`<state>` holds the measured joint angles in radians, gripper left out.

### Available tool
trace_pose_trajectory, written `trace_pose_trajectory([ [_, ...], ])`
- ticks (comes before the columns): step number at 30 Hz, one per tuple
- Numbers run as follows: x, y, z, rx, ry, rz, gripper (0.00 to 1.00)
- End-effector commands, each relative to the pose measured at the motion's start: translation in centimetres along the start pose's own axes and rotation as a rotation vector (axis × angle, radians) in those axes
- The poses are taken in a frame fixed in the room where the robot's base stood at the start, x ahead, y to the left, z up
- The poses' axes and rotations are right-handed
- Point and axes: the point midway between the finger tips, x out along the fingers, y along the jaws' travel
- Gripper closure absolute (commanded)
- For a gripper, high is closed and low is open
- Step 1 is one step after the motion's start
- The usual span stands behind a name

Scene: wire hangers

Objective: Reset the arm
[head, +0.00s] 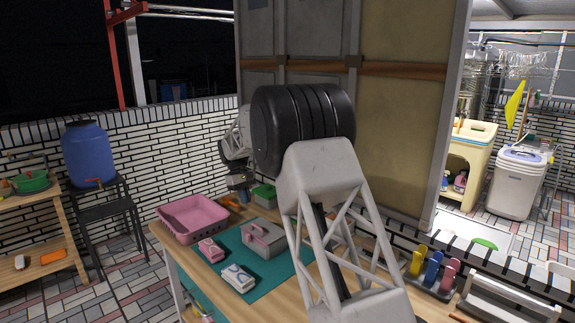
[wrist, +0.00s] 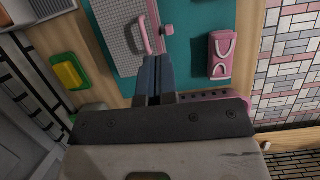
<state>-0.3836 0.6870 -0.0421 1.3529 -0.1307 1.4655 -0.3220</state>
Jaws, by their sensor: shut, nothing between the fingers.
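My gripper (head: 241,184) shows small and dark in the head view, beyond the big black joint of my arm. It hangs over the back part of the wooden table (head: 178,247), near the pink basket. In the wrist view the two dark fingers of my gripper (wrist: 156,62) lie together, shut and empty. Their tips show close to the pink handle of a grey box (wrist: 118,22); I cannot tell the height gap. The same grey box (head: 264,241) sits on a teal mat (head: 268,285) in the head view. My arm hides part of the table.
A pink basket (head: 190,218) stands at the table's left back. A yellow-and-green block (wrist: 70,72) shows at left. A tall panel (head: 405,130) rises behind my arm.

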Motion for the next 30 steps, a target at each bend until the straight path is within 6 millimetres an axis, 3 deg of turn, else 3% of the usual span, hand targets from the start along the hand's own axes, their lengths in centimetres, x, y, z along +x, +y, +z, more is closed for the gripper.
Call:
trace_pose_trajectory([
  [13,-3.4,1.5,10.9,0.098,0.074,-0.010,1.00],
  [30,-5.2,1.4,24.7,0.223,0.166,-0.019,1.00],
])
